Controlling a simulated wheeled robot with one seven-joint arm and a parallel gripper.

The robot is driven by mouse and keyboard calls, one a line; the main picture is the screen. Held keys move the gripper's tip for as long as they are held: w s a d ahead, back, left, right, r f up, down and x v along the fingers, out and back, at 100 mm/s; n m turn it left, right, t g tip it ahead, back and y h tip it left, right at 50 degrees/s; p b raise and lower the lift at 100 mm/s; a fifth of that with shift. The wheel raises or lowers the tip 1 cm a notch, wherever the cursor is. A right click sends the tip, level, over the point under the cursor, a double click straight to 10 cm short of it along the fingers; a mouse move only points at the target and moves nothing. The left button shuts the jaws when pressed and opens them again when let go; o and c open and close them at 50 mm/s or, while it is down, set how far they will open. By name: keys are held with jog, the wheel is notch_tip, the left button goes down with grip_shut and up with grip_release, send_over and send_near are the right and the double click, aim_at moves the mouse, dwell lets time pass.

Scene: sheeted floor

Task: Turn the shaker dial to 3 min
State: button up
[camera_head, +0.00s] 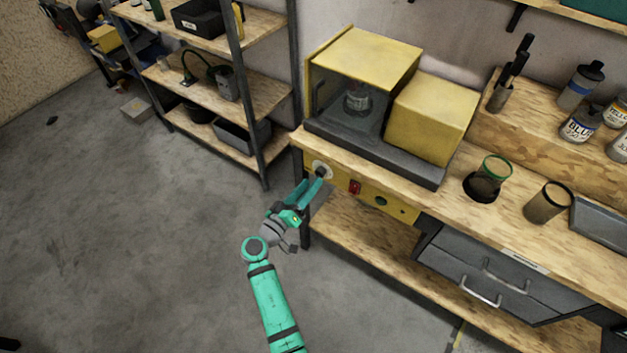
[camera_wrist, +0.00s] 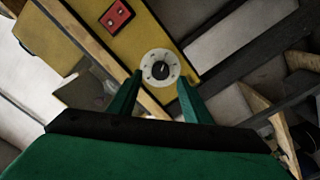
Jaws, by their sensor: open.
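The shaker dial is a white round plate with a dark knob (camera_head: 321,169) at the left end of the yellow front panel (camera_head: 372,193) of the bench. In the wrist view the dial (camera_wrist: 161,68) lies ahead, between and beyond my fingertips; its markings are too small to read. My gripper (camera_head: 313,186) is open, with its green fingers pointing at the dial. Its two fingers also show in the wrist view (camera_wrist: 158,85). The shaker (camera_head: 358,85) is a yellow box with a dark clear front and a bottle (camera_head: 357,99) inside.
A red switch (camera_head: 355,187) sits right of the dial. A yellow block (camera_head: 432,117) stands beside the shaker. Cups, bottles and a tray (camera_head: 600,218) stand on the bench at right. Metal shelving (camera_head: 220,95) stands at left. The grey floor (camera_head: 130,240) is mostly clear.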

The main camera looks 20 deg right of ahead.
jog(key=v, duration=0.7)
jog(key=shift+s, duration=0.1)
jog(key=s+a+f+n+y, duration=0.3)
jog(key=s+f+y, duration=0.3)
jog(key=s+f, duration=0.5)
jog(key=s+a+f+n+t+y, duration=0.1)
jog(key=s+a+y, duration=0.1)
jog(key=s, duration=0.3)
jog(key=s+a+f+y, duration=0.2)
jog(key=s+y, duration=0.1)
jog(key=s, duration=0.2)
jog(key=s+a+r+m+t+y, duration=0.2)
jog(key=s+a+r+t+y, duration=0.1)
jog(key=s+r, duration=1.4)
notch_tip(320, 180, up, 2)
jog(key=shift+a+r, duration=0.15)
jog(key=shift+a, duration=0.25)
